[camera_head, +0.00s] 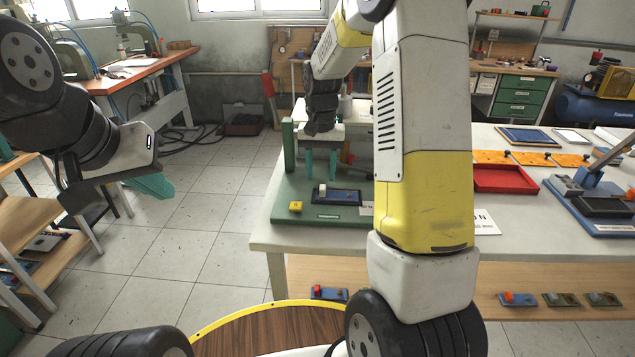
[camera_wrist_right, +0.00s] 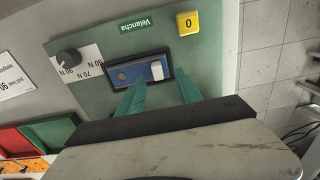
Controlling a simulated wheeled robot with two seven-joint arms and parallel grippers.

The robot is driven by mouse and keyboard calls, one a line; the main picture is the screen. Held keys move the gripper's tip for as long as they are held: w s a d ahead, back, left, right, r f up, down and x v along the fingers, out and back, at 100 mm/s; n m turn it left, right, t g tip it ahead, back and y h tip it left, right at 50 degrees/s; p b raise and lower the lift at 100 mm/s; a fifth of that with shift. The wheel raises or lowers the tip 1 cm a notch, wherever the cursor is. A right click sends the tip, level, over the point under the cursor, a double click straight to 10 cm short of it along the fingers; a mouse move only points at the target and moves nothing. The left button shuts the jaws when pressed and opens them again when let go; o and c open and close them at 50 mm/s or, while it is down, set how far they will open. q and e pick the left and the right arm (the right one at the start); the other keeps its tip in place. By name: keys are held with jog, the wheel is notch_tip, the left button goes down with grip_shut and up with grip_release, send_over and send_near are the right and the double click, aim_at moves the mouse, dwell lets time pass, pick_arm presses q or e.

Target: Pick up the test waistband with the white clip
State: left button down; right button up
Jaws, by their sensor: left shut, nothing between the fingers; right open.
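The test waistband (camera_head: 345,197) is a dark blue strip with a white clip (camera_head: 322,190) on it. It lies on the green base of a test stand (camera_head: 285,209) at the table's left end. The right wrist view shows the waistband (camera_wrist_right: 124,74) and its white clip (camera_wrist_right: 157,70) just beyond my fingertips. My right gripper (camera_head: 321,176) is open and empty, pointing down above the waistband; it also shows in the right wrist view (camera_wrist_right: 160,82). My left gripper (camera_head: 158,187) is shut and empty, off to the left above the floor, away from the table.
A yellow button block (camera_head: 296,207) sits beside the waistband on the green base, and a dial (camera_wrist_right: 68,56) is on its other side. A red tray (camera_head: 505,179) and orange strips (camera_head: 532,158) are further right.

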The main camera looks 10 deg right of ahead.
aim_at(323, 186)
jog(key=f, duration=0.4)
jog(key=shift+w+d+f, duration=0.2)
jog(key=shift+d+f, duration=0.05)
jog(key=shift+c, duration=0.2)
grip_shut()
